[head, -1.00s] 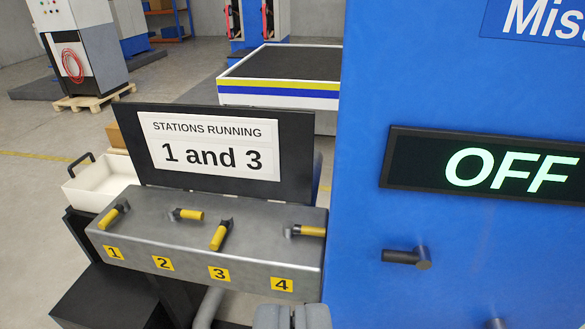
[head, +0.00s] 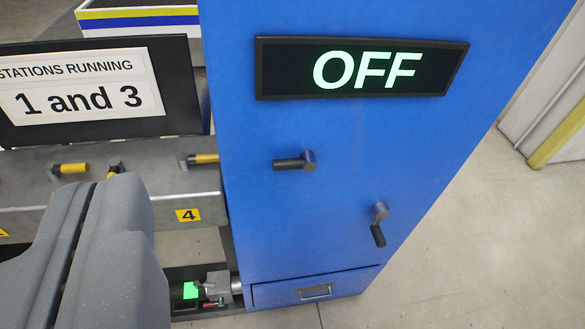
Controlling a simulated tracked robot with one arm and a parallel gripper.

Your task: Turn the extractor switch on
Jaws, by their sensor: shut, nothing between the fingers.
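The blue extractor cabinet (head: 240,215) fills the middle of the head view. Its display (head: 365,68) reads OFF in pale green letters. Below it are two dark lever handles: the upper one (head: 293,162) lies horizontal, pointing left from its pivot; the lower right one (head: 378,226) points down, slightly tilted. No label beside either shows which is the extractor switch. My gripper (head: 102,185) is at the lower left, shut and empty, in front of the grey valve bench. It looks apart from both levers, to their left.
A sign (head: 80,98) behind reads "1 and 3". A small green-lit fitting (head: 190,290) sits low beside the cabinet drawer (head: 315,290). Open floor (head: 480,240) lies right.

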